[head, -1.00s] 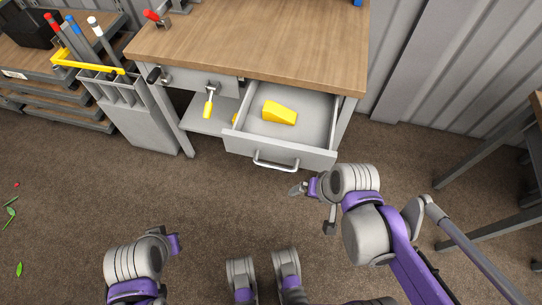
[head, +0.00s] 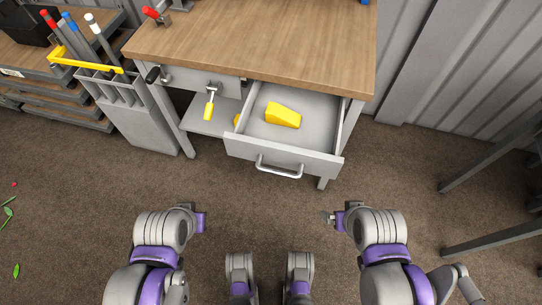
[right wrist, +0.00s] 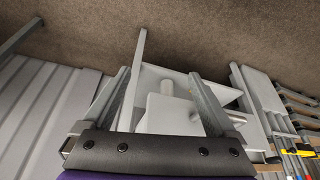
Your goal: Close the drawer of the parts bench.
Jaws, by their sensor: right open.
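The parts bench (head: 250,45) has a wooden top, and its grey drawer (head: 283,152) stands pulled out in the head view. The drawer's front carries a pale bar handle (head: 279,172). A yellow wedge-shaped block (head: 283,115) lies inside the drawer. My right gripper (head: 328,217) is open and empty, apart from the drawer, in front and to the right of the handle. My left gripper (head: 203,222) is in front and to the left of the drawer, touching nothing; its fingers are hidden, so its opening does not show.
A yellow-handled tool (head: 209,105) hangs at the bench front, left of the drawer. A grey bin with tools (head: 130,110) stands at the left. Grey table legs (head: 490,240) stand at the right. The carpet between my arms and the drawer is clear.

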